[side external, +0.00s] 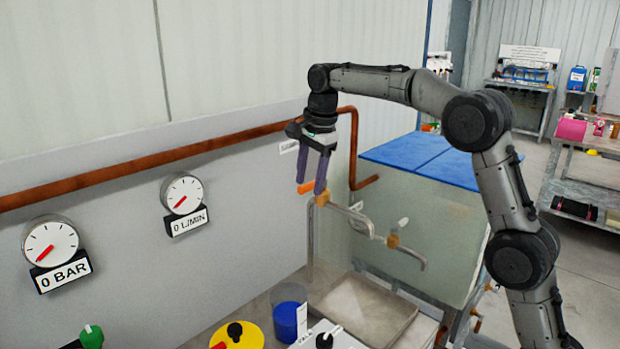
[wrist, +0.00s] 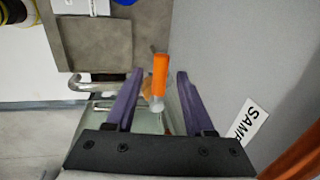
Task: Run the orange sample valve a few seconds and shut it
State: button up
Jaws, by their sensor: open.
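The orange sample valve handle (side external: 306,187) sits on a brass valve body (side external: 322,199) on a grey pipe by the wall panel. In the wrist view the orange handle (wrist: 160,74) lies between my two purple fingers, with a gap on each side. My gripper (side external: 314,190) is open and points down at the valve. In the wrist view my gripper (wrist: 155,75) holds nothing. A white label reading "SAMP" (wrist: 250,122) is on the wall to the right, its end cut off. Whether liquid runs from the spout cannot be told.
A copper pipe (side external: 150,159) runs along the wall behind my gripper. Two gauges read 0 BAR (side external: 50,243) and 0 L/MIN (side external: 184,194). A second brass valve (side external: 392,241), a tray (side external: 362,308) and a blue-filled container (side external: 288,312) are below. A blue-topped tank (side external: 425,160) stands right.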

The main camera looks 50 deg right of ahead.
grip_shut()
dwell(1.4)
